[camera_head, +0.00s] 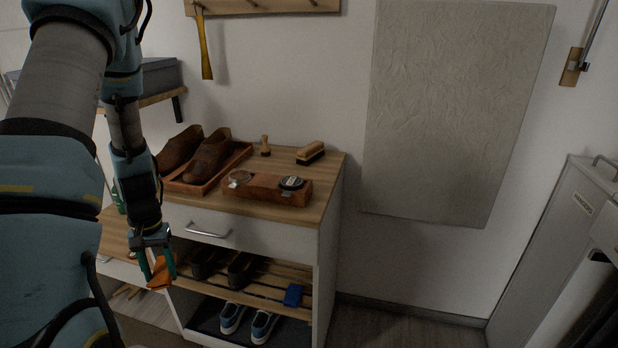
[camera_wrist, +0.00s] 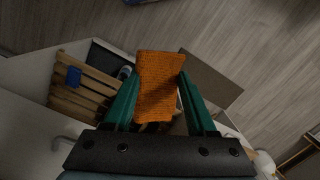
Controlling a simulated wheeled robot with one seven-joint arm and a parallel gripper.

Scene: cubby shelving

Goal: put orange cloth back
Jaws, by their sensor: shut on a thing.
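The orange cloth (camera_head: 160,272) hangs from my gripper (camera_head: 158,258), in front of the left part of the shoe cabinet in the head view. In the wrist view the orange cloth (camera_wrist: 160,85) is held between the two green fingers of my gripper (camera_wrist: 161,100), which are shut on it. The cloth is clear of the shelves and hangs in the air. The wooden cabinet top (camera_head: 318,196) lies above and to the right of it in the head view.
On the cabinet top stand brown shoes in a tray (camera_head: 207,160), a wooden box with tins (camera_head: 267,189) and a brush (camera_head: 311,152). A drawer (camera_head: 222,230) is shut below.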

